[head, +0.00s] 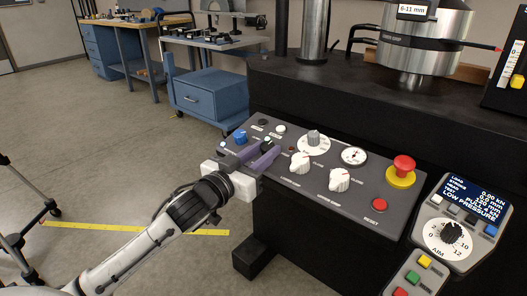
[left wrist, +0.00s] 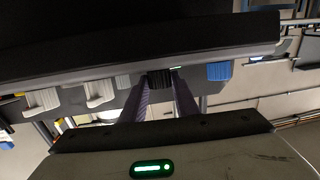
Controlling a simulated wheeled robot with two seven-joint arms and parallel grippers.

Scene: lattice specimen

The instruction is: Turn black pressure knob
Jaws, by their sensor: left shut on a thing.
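The black pressure knob (head: 267,143) is on the left part of the sloped grey control panel (head: 333,199). In the left wrist view the knob (left wrist: 160,79) shows as a dark ribbed cylinder between two purple fingers. My left gripper (head: 261,151) reaches in from the left and is shut on the knob, one finger on each side. The fingers and the wrist hide part of the panel around it. My right gripper is not in view.
A blue knob (head: 241,137) is just left of the gripper. White knobs (head: 339,180), a gauge (head: 354,156), a red emergency stop (head: 403,165) and a red reset button (head: 379,205) are to the right. A display (head: 474,201) reads LOW PRESSURE.

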